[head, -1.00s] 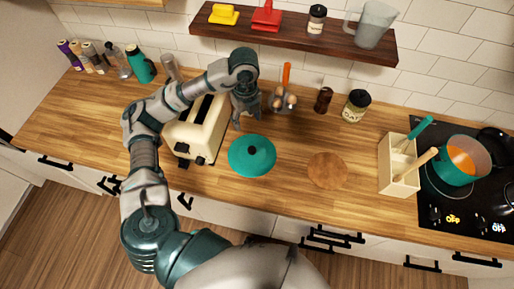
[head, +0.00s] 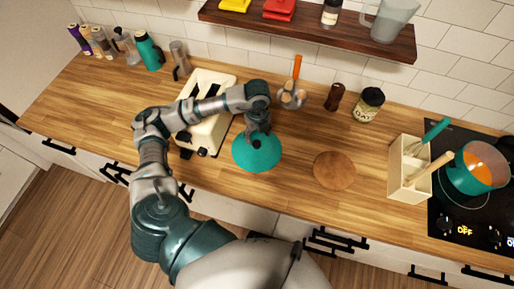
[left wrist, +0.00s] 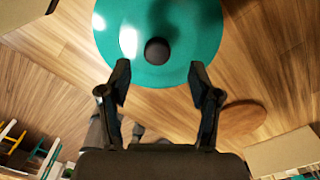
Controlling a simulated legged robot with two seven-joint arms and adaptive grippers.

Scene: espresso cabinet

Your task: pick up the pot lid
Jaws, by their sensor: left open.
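My left gripper (head: 258,130) is over the lid in the head view and hides the knob there. In the left wrist view its two black fingers (left wrist: 158,78) are open and apart, with the knob just beyond the tips, between their lines. Nothing is held. My right gripper is not in view.
The cream toaster (head: 212,90) stands left of the lid, close to my left arm. A round wooden board (head: 334,170) lies to the right. Further right are a utensil box (head: 408,180) and a teal pot (head: 472,172) on the black stove. Counter between lid and board is clear.

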